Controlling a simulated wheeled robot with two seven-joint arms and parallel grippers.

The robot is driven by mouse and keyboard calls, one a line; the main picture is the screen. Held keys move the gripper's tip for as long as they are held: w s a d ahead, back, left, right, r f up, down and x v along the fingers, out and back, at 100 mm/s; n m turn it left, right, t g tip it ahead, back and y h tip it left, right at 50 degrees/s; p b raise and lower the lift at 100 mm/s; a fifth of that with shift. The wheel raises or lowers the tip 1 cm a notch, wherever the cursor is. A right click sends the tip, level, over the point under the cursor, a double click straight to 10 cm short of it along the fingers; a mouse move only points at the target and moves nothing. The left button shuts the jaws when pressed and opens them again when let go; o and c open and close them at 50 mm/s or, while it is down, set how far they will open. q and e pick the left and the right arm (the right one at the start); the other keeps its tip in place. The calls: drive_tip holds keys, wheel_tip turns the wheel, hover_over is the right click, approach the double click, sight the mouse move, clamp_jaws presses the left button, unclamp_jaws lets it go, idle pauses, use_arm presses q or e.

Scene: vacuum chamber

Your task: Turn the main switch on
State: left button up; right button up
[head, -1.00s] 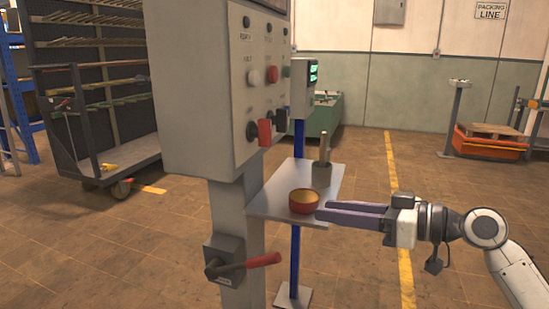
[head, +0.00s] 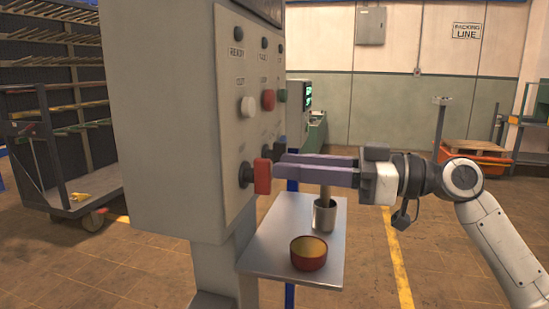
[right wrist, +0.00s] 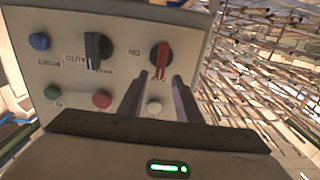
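The main switch is a rotary knob with a red handle (head: 263,176) on the front of the grey control box (head: 165,120). In the right wrist view its red handle (right wrist: 161,68) stands on a dark round base beside an upside-down "ON" label. My right gripper (head: 276,168) is open, its two purple-grey fingers pointing left at the switch. In the right wrist view the fingertips (right wrist: 159,80) lie just short of the handle or at its near end, one to each side. I cannot tell whether they touch it. My left gripper is not in view.
A black selector knob (right wrist: 98,48) sits beside the switch; white (head: 248,106) and red (head: 268,99) buttons are above it. Below the gripper, a metal shelf (head: 275,262) holds a red-brown bowl (head: 308,253) and a metal cup (head: 324,214). A rack cart (head: 60,195) stands left.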

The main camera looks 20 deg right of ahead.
sight(257, 176)
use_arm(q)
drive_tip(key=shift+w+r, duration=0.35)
use_arm(e)
drive_tip(key=x, duration=0.3)
drive_tip(key=shift+w+a, duration=0.2)
drive_tip(key=shift+a, duration=0.05)
clamp_jaws()
use_arm(q)
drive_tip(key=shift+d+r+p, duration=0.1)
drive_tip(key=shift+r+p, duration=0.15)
drive_tip(key=shift+p, duration=0.1)
